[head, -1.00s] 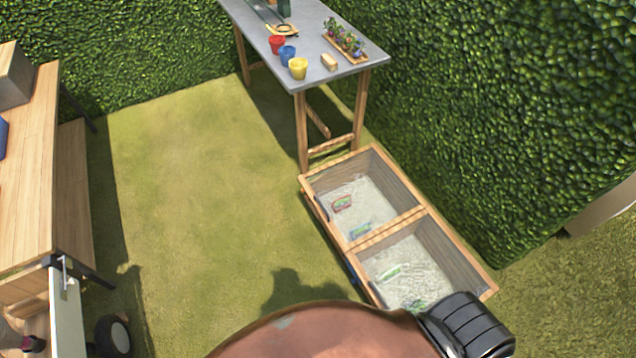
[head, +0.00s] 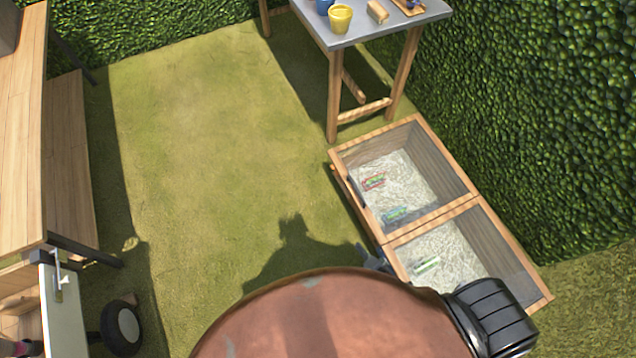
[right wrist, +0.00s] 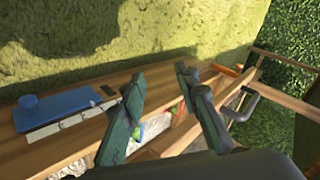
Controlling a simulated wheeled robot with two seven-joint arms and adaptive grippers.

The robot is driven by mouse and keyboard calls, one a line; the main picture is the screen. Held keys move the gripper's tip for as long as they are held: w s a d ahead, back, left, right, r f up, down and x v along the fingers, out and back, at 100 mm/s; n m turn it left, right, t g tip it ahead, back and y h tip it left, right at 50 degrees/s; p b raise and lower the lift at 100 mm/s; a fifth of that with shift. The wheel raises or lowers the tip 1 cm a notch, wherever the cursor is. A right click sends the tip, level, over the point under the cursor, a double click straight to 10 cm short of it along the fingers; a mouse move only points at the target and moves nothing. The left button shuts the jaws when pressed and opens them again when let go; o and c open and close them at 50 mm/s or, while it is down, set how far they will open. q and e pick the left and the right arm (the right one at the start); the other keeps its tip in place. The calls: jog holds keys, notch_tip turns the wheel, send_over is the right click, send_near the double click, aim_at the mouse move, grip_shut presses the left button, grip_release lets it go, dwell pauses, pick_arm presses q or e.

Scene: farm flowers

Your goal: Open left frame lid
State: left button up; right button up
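The wooden frame (head: 387,239) stands on the grass at right in the head view, with two side-by-side compartments. Both appear covered by clear lids lying flat; packets lie on pale bedding below. A dark handle (right wrist: 240,103) shows on the frame in the right wrist view. My right gripper (head: 373,259) is at the frame's near left edge in the head view, partly hidden by my own body. In the right wrist view my right gripper (right wrist: 160,77) has its two fingers apart, with nothing between them, over the wooden edge. My left gripper is not in view.
A grey table (head: 377,28) with a yellow pot (head: 340,18) stands beyond the frame. A wooden bench (head: 22,150) is at left, with a wheel (head: 122,328) near it. A hedge (head: 540,120) borders the right. Open grass (head: 200,150) lies between.

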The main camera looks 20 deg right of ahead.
jog(key=w+d+r+m+t+h+b, duration=0.25)
jog(key=w+m+b, duration=0.35)
jog(key=w, duration=0.5)
jog(key=m+t+h+b, duration=0.2)
jog(key=m+t+b, duration=0.1)
jog(key=m, duration=0.5)
send_near(356, 187)
jog(key=w+d+f, duration=0.1)
jog(key=w+f, duration=0.1)
jog(key=w, duration=0.1)
jog(key=b+x, duration=0.1)
jog(key=x, duration=0.4)
jog(key=shift+w+b, duration=0.3)
jog(key=shift+w, duration=0.15)
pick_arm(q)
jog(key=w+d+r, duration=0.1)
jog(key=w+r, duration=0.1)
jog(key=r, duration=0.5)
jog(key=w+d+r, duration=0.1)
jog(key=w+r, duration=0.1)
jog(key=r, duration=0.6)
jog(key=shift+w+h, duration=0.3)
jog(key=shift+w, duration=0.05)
pick_arm(e)
jog(key=shift+w+d, duration=0.25)
jog(key=shift+w, duration=0.3)
jog(key=shift+c, duration=0.6)
grip_shut()
